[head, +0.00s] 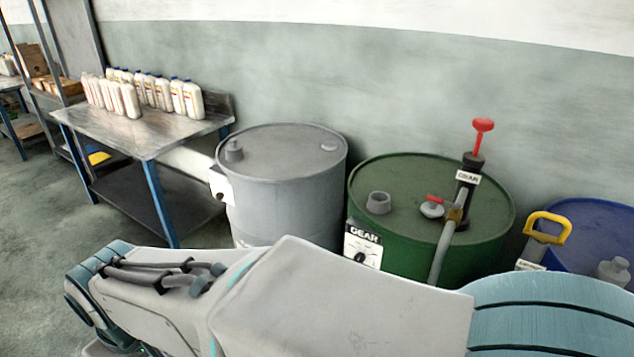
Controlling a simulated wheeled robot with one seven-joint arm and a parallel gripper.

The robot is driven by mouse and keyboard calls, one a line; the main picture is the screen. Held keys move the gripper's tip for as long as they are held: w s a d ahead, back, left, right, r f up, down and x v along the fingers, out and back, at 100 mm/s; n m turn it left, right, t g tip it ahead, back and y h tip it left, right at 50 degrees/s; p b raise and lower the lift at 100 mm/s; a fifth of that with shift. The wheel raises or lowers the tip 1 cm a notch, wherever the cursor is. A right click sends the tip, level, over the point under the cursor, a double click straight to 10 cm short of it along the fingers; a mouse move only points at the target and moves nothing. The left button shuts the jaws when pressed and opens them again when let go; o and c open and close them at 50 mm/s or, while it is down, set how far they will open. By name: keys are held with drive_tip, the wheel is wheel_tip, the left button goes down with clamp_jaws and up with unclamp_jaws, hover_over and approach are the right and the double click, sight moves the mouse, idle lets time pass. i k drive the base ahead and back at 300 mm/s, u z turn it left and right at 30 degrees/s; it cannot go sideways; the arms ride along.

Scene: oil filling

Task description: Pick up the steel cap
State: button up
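Several small caps stand on the drum tops in the head view, and I cannot tell for sure which is the steel cap. A grey cap (234,150) sits upright on the left of the grey drum's top. A similar grey cap (378,202) sits on the left of the green drum's top. A flat pale cap (328,147) lies at the right of the grey drum's top. My arm crosses the foreground in front of the drums. My gripper is not in view.
The grey drum (286,200) and green drum (400,240) stand against the wall. The green drum carries a pump with a red handle (483,125) and hose. A blue drum (590,225) is at right. A metal table (150,133) holds several white bottles. Floor is clear at left.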

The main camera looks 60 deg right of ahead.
sight(431, 209)
drive_tip(key=i, duration=0.95)
drive_tip(key=z, duration=3.2)
drive_tip(key=i, duration=0.5)
drive_tip(key=u, duration=0.05)
